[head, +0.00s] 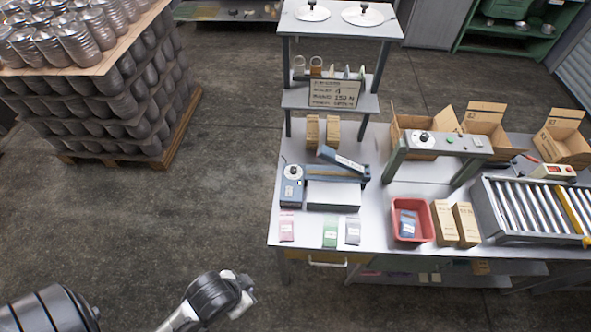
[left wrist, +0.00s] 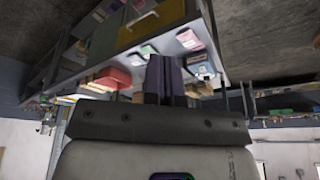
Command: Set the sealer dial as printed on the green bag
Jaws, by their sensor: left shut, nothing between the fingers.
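The sealer (head: 318,188) is a blue and grey machine at the left of the table, with a tilted blue arm. Its round white dial (head: 292,171) is on the blue box at its left end; the setting is too small to read. The green bag (head: 330,233) lies flat near the table's front edge, between a pink bag (head: 287,228) and a grey bag (head: 353,231). Its print is unreadable here. My left gripper (left wrist: 166,76) is shut and empty. In the head view my left arm is in front of the table, apart from sealer and bags. My right gripper is out of view.
A sign (head: 334,93) hangs on the shelf above the sealer. A red bin (head: 412,220), brown boxes (head: 456,223) and a roller conveyor (head: 530,208) stand to the right. A second dial (head: 424,137) sits on a raised panel.

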